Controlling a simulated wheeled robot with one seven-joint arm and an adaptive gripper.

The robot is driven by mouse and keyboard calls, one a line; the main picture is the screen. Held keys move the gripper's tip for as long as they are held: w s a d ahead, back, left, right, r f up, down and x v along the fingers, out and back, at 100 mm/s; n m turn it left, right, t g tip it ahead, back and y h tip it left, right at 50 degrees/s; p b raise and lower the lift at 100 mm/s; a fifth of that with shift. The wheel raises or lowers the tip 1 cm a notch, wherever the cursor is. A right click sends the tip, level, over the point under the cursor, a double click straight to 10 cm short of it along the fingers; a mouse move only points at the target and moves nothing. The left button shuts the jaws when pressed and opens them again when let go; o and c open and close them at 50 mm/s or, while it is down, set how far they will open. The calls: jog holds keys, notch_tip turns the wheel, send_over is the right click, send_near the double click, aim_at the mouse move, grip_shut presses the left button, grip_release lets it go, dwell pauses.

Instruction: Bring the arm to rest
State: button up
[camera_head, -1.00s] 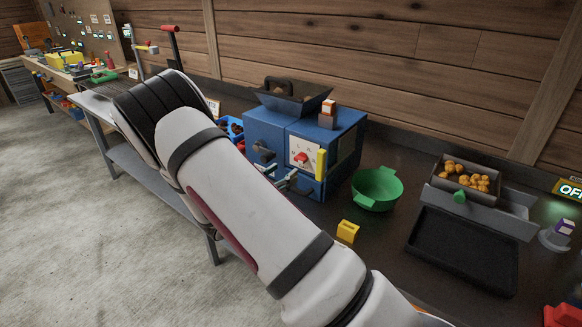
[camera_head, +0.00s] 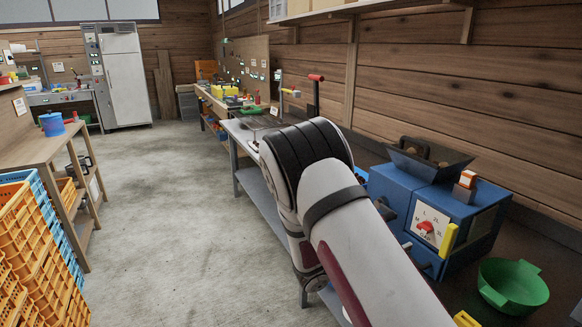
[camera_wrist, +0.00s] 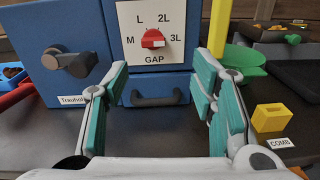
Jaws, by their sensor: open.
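My gripper (camera_wrist: 160,108) is open and empty in the wrist view, its teal-padded fingers spread apart. It faces the front of a blue machine (camera_wrist: 75,30) with a white dial plate marked M, L, 2L, 3L and GAP. A red knob (camera_wrist: 153,39) sits on the plate, and a dark drawer handle (camera_wrist: 155,98) shows between the fingers. I cannot tell whether a finger touches the machine. In the head view my arm stretches across the lower middle in front of the blue machine (camera_head: 400,195), and the gripper itself is out of the picture.
A green bowl (camera_head: 513,287) stands right of the machine. A yellow block (camera_wrist: 271,117) lies on the dark bench right of my gripper. Orange crates (camera_head: 30,260) are stacked at the left. The concrete floor (camera_head: 170,190) between is clear.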

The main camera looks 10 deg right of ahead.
jog(key=s+r+m+g+y, duration=0.4)
jog(key=s+r+m, duration=0.2)
jog(key=s, duration=0.3)
jog(key=s+r+m+g+y, duration=0.3)
jog(key=s+r+m, duration=0.35)
jog(key=s, duration=0.25)
jog(key=s+a+r+m+t+y, duration=0.2)
jog(key=s+a+r+m+y, duration=0.1)
jog(key=s+a+m+y, duration=0.1)
jog(key=s+a+r+m+t+y, duration=0.3)
jog(key=s+a+y, duration=0.3)
jog(key=s+a, duration=0.3)
jog(key=shift+s+a+r+m+t, duration=0.35)
jog(key=shift+s+m, duration=0.5)
jog(key=shift+s, duration=0.3)
